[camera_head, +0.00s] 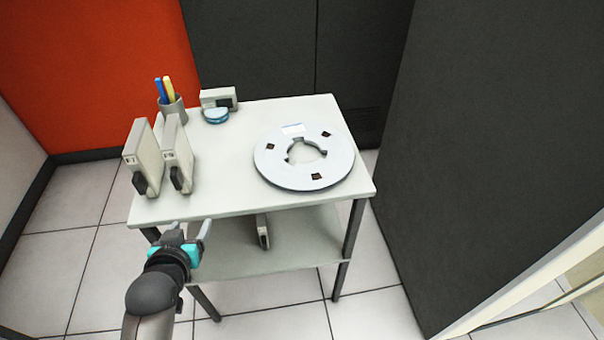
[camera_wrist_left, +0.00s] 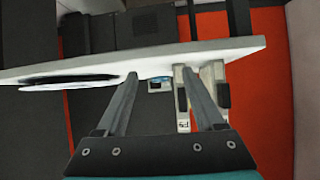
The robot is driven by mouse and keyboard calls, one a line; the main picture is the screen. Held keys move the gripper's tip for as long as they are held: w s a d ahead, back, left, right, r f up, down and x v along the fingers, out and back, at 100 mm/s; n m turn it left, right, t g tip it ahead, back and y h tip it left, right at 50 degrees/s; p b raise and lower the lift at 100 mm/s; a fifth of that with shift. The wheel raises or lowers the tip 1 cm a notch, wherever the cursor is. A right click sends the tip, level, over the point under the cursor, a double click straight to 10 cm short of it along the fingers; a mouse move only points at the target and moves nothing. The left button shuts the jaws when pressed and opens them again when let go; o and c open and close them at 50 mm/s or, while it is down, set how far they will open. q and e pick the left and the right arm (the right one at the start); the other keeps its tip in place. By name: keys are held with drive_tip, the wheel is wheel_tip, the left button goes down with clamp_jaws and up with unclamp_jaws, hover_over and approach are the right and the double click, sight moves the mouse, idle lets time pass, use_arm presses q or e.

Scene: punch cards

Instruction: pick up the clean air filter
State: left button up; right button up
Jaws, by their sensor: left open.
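I cannot tell for sure which thing is the clean air filter. Two upright cream boxes with black handles, a left box (camera_head: 145,152) and a right box (camera_head: 178,150), stand side by side on the left of the table top. A similar smaller-looking piece (camera_head: 263,232) stands on the lower shelf. My left gripper (camera_head: 190,229) is open and empty, in front of the table's front edge, below the top in the picture. In the left wrist view, its spread fingers (camera_wrist_left: 160,75) have nothing between them; one box with a label (camera_wrist_left: 183,126) shows behind. My right gripper is out of view.
The white table (camera_head: 225,195) also holds a large flat reel (camera_head: 265,160), a pen cup (camera_head: 173,108), a round blue tin (camera_head: 215,116) and a small cream box (camera_head: 210,97). Dark cabinets (camera_head: 490,150) stand behind and right. The table's middle is clear.

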use_arm(q)
drive_tip(key=n+t+y+p, duration=0.1)
drive_tip(key=p, duration=0.3)
approach(174, 178)
drive_tip(key=f, duration=0.2)
drive_tip(key=w+r, duration=0.1)
drive_tip(key=shift+y, duration=0.3)
drive_tip(key=b+x, duration=0.2)
drive_tip(key=x, duration=0.8)
drive_tip(key=shift+w+r, duration=0.15)
drive_tip(key=shift+w, duration=0.05)
drive_tip(key=shift+b+x, duration=1.05)
drive_tip(key=shift+x, duration=1.5)
drive_tip(key=shift+a, duration=0.1)
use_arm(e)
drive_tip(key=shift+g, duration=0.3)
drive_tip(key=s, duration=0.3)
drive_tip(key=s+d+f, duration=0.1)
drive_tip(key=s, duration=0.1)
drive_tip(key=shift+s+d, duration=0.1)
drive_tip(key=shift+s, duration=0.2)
use_arm(q)
clamp_jaws()
drive_tip(key=shift+t, duration=0.3)
